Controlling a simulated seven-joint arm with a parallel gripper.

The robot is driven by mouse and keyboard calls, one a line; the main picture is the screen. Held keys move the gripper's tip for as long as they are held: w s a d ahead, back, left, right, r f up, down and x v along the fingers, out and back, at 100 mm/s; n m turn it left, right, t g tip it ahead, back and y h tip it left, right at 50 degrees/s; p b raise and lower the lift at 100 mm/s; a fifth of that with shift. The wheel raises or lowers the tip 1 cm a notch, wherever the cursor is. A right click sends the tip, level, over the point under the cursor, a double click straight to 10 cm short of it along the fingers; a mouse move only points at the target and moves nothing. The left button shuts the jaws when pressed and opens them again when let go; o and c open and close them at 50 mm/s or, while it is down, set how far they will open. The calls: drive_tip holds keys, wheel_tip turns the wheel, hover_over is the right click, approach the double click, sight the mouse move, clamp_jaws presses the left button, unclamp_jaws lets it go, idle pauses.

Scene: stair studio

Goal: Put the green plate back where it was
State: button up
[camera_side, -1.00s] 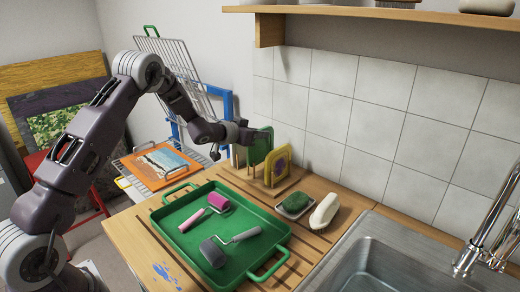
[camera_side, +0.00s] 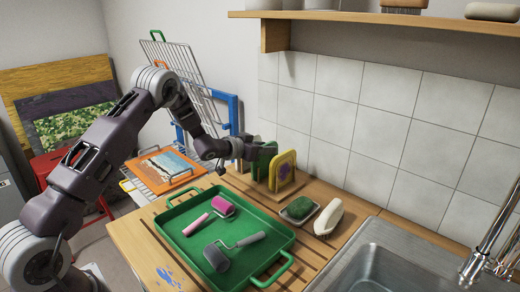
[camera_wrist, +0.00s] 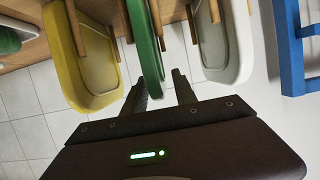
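The green plate (camera_side: 263,160) stands upright, edge-on, among the wooden pegs of the rack (camera_side: 292,190), beside the yellow plate (camera_side: 284,172). In the wrist view the green plate (camera_wrist: 144,40) runs down to my fingertips, with the yellow plate (camera_wrist: 85,70) on its left and a white plate (camera_wrist: 224,45) on its right. My gripper (camera_wrist: 162,82) is at the green plate's outer edge. Its fingers are apart, with the edge between them and a gap to the right finger. In the side view my gripper (camera_side: 246,150) partly hides the plate's left side.
A green tray (camera_side: 172,244) with two paint rollers lies in front of the rack. A green sponge in a dish (camera_side: 298,208) and a white brush (camera_side: 328,217) lie to the right, by the sink (camera_side: 385,265). A tiled wall (camera_side: 380,130) rises close behind.

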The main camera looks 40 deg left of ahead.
drive_tip(key=v, duration=1.2)
drive_tip(key=s+d+r+n+g+y, duration=0.1)
drive_tip(key=s+d+r+g, duration=0.1)
drive_tip(key=s+d+r, duration=0.35)
drive_tip(key=s+d+r+g+y, duration=0.2)
drive_tip(key=s+r, duration=0.6)
drive_tip(key=s, duration=0.1)
drive_tip(key=s+d+g+h, duration=0.1)
drive_tip(key=s+d, duration=0.2)
drive_tip(key=s, duration=0.4)
drive_tip(key=s+d+f+g+h, duration=0.1)
drive_tip(key=s+d, duration=0.3)
drive_tip(key=s, duration=0.4)
drive_tip(key=s+d+f+m+g+h, duration=0.1)
drive_tip(key=s+d+g, duration=0.1)
drive_tip(key=s, duration=0.6)
drive_tip(key=shift+d+f, duration=0.15)
drive_tip(key=shift+d, duration=0.7)
